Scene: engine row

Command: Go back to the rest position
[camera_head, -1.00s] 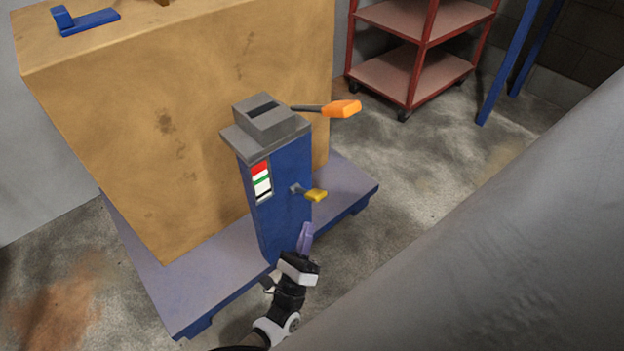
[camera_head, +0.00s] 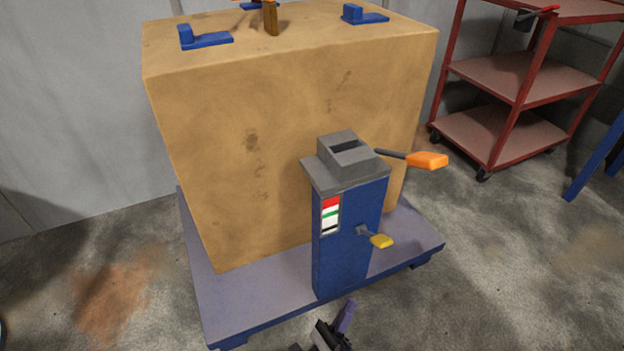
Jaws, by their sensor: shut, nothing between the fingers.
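My gripper (camera_head: 340,322) shows at the bottom edge of the head view, just in front of the blue post. Its purple fingers are shut with nothing between them. Most of my arm is out of the picture. The blue post (camera_head: 345,250) has a grey slotted head (camera_head: 348,160), an orange-handled lever (camera_head: 426,160) reaching right, and a yellow-tipped lever (camera_head: 381,241) on its side. A red, green and white label (camera_head: 330,214) is on its front. My gripper looks apart from the post and levers.
A large tan block (camera_head: 235,150) stands on a purple-grey platform (camera_head: 225,285) behind the post. Blue brackets (camera_head: 205,38) sit on its top. A red shelf cart (camera_head: 505,90) stands back right, with a blue leg (camera_head: 597,160) at the right edge. The concrete floor (camera_head: 490,270) at right is clear.

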